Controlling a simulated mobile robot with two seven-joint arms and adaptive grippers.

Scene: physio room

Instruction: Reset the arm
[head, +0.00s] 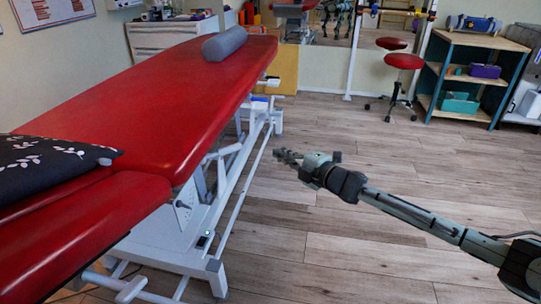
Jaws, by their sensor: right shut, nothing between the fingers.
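My right gripper (287,156) is at the end of my right arm, which reaches in from the lower right. It is shut and empty, held in the air over the wooden floor, to the right of the treatment table. It points left towards the table's frame and appears apart from it. My left gripper and arm are not in this view.
A red treatment table (150,100) on a white frame fills the left side. It bears a grey roll (224,43) and a dark patterned pillow (45,165). A red stool (404,61) and a shelf unit (480,40) stand at the back right. The floor (400,165) around my arm is clear.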

